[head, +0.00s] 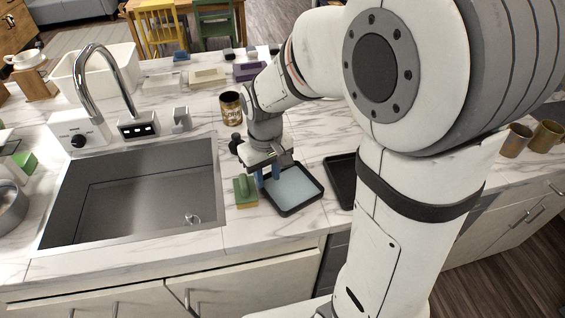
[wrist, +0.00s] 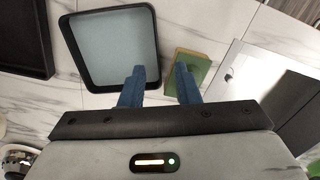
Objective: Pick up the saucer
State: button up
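I cannot make out a clear saucer in either view. My gripper (head: 268,176) points down over the counter beside the sink; its two blue fingers also show in the wrist view (wrist: 160,82). The fingers stand apart with nothing between them. Below them lie a black-rimmed square tray with a pale blue inside (head: 298,207), also in the wrist view (wrist: 72,40), and a green and yellow sponge (head: 245,192), also in the wrist view (wrist: 203,62). The fingertips are near the gap between these two. I cannot tell their exact height.
The sink (head: 140,195) with its tall faucet (head: 88,62) lies to the left. A brown patterned mug (head: 231,108) stands behind the gripper. A second black tray (head: 342,180) is to the right. Two brown mugs (head: 515,140) (head: 545,136) stand at far right.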

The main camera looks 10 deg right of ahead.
aim_at(271, 194)
jog(key=f, duration=0.5)
jog(key=f+p, duration=0.1)
jog(key=f, duration=0.1)
jog(key=shift+s+d+f, duration=0.1)
jog(key=shift+d+f, duration=0.15)
jog(key=shift+f, duration=0.05)
jog(key=shift+c, duration=0.2)
grip_shut()
